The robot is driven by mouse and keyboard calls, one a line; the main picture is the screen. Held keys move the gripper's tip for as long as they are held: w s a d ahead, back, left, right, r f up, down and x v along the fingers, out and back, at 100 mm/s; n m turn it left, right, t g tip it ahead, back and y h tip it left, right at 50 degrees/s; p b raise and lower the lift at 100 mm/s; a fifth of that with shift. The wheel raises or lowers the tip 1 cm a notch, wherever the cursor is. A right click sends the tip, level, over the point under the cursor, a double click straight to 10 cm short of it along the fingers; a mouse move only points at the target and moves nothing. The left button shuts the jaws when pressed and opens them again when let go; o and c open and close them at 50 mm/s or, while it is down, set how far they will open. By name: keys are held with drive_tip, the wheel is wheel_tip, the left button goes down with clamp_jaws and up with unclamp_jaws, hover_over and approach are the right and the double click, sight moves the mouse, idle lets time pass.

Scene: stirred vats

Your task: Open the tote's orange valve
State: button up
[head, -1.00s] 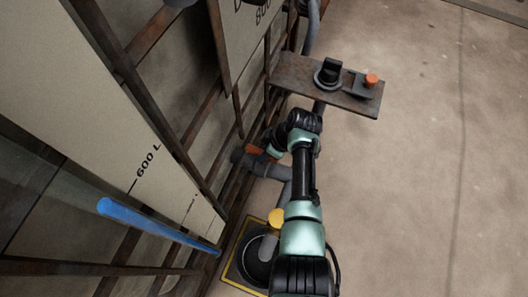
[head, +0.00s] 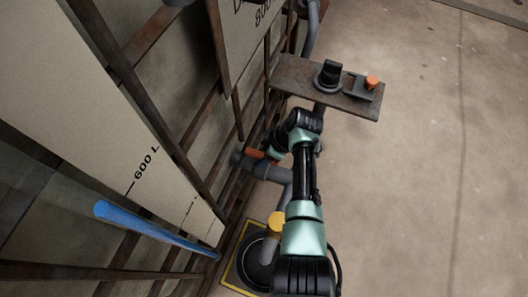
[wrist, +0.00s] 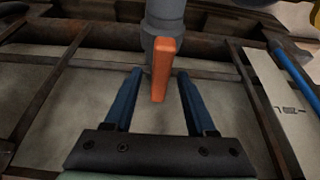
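The orange valve handle (wrist: 162,70) is a flat lever on a grey pipe fitting (wrist: 164,18) in the wrist view. It points toward my gripper (wrist: 160,76), whose two blue fingers are open, one on each side of the handle. Gaps show between the handle and both fingers in that picture; how deep it sits between them is hard to tell. In the head view the orange handle (head: 254,153) shows as a small patch on the grey pipe beside the tote's frame. My arm's end hides my fingers there.
A rusty shelf (head: 298,80) with a black knob (head: 329,74) and an orange button (head: 372,82) juts out above my arm. Dark frame bars line the tote. Open floor lies to the right.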

drive_tip(key=p+v, duration=0.5)
drive_tip(key=v, duration=0.8)
drive_tip(key=shift+w, duration=0.1)
